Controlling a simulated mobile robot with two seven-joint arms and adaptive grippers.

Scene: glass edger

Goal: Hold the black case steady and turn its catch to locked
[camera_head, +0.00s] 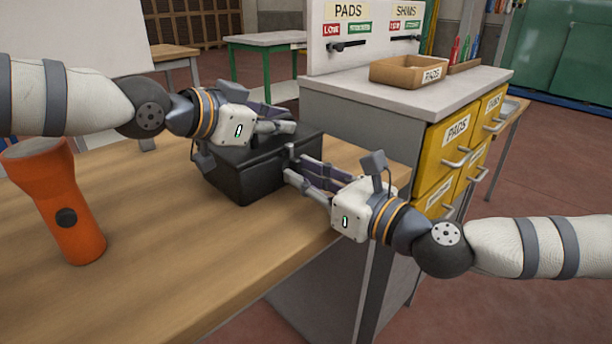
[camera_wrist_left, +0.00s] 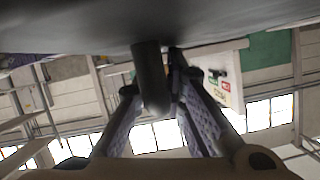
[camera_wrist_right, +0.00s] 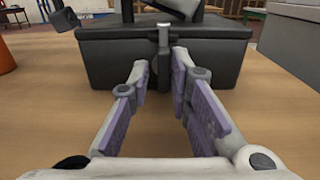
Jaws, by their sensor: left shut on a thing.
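The black case (camera_head: 250,175) sits upright on the wooden bench; it also shows in the right wrist view (camera_wrist_right: 105,60). My left gripper (camera_head: 282,122) is over the case top, shut on what looks like its handle. In the left wrist view a dark bar (camera_wrist_left: 152,85) stands between the fingers, under the dark case surface. My right gripper (camera_head: 294,168) is at the case's front, open, with its fingers (camera_wrist_right: 160,75) on either side of the small upright grey catch (camera_wrist_right: 163,42). I see gaps beside the catch; contact is not clear. The catch's lock marking is not readable.
An orange flashlight (camera_head: 65,205) stands on the wooden bench (camera_head: 150,270) at the left. A grey cabinet (camera_head: 350,105) with yellow drawers stands just behind the case, with a cardboard tray (camera_head: 405,72) on top. The bench front is clear.

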